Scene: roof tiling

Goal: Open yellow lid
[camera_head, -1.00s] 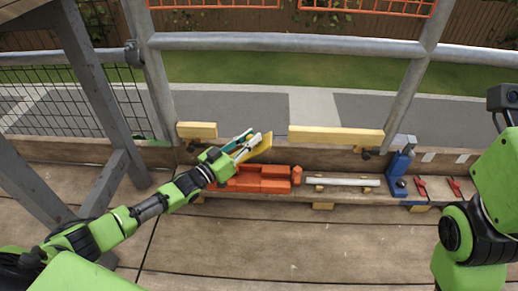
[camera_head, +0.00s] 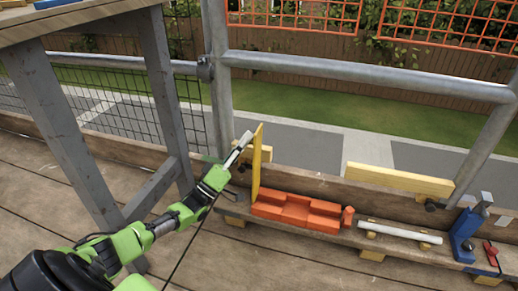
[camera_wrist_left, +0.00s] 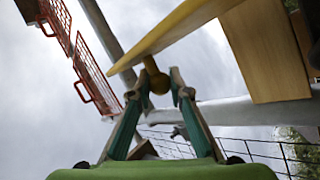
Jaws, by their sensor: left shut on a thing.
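The yellow lid (camera_head: 257,165) stands about upright at the left end of the orange-red box (camera_head: 300,213) in the head view. The box's top is uncovered. My left gripper (camera_head: 244,140) is at the upper left side of the lid. In the left wrist view, the fingers of my left gripper (camera_wrist_left: 160,88) are around the small yellow knob (camera_wrist_left: 157,78), and the lid (camera_wrist_left: 190,27) spreads above them, seen nearly edge-on. My right gripper is out of view.
The box sits on a low wooden ledge beside a white bar (camera_head: 400,231) and a blue clamp-like tool (camera_head: 464,236). A yellow timber block (camera_head: 398,181) and a metal railing (camera_head: 370,77) stand behind. A grey-legged table (camera_head: 62,110) is close on the left.

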